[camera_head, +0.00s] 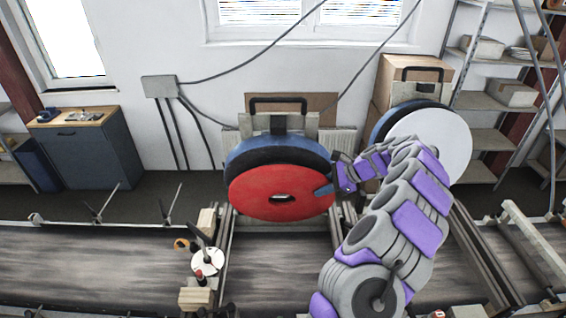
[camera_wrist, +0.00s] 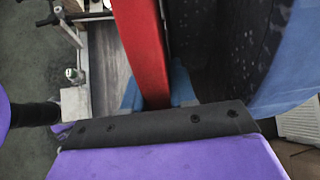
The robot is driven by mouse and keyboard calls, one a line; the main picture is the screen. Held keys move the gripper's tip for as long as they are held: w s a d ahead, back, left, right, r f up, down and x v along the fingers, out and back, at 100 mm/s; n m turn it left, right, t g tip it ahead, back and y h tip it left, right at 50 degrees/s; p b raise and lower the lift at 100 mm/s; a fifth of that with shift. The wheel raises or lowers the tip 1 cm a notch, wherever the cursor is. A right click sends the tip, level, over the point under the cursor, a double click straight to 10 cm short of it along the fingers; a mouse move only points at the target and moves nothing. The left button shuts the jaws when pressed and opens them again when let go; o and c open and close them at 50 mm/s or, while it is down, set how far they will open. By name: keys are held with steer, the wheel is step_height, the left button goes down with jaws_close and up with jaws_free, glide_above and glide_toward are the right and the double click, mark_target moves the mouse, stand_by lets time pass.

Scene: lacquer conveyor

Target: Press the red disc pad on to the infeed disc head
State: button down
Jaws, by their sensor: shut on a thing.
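The red disc pad (camera_head: 248,195), with a dark slot at its middle, stands nearly upright in front of the left disc head (camera_head: 297,148), which has a black and blue rim. My gripper (camera_head: 324,190) reaches in from the right and is shut on the pad's right edge. In the wrist view the red pad (camera_wrist: 141,45) sits between my blue fingertips (camera_wrist: 157,95). The black face of the disc head (camera_wrist: 232,45) is to its right, with a gap between them near my fingers. The rest of the head's face is hidden by the pad.
A second disc head with a white face (camera_head: 440,138) stands at the right, partly behind my arm. The conveyor belt (camera_head: 90,265) runs below. A blue cabinet (camera_head: 88,155) is at the back left.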

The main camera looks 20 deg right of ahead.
steer(key=shift+w+a+r, duration=0.1)
steer(key=shift+a+r, duration=0.2)
steer(key=shift+a, duration=0.25)
steer(key=shift+p, duration=0.3)
steer(key=shift+w+d+r, duration=0.1)
steer(key=shift+w+r, duration=0.05)
steer(key=shift+w, duration=0.05)
steer(key=shift+r+p, duration=0.1)
steer(key=shift+p, duration=0.25)
steer(key=shift+w, duration=0.1)
stand_by(0.3)
steer(key=c, duration=0.8)
jaws_free()
steer(key=shift+w, duration=0.1)
steer(key=shift+c, duration=0.2)
steer(key=b+v, duration=0.1)
steer(key=v, duration=1.6)
steer(key=shift+w+d+b, duration=0.15)
steer(key=shift+d+b, duration=0.15)
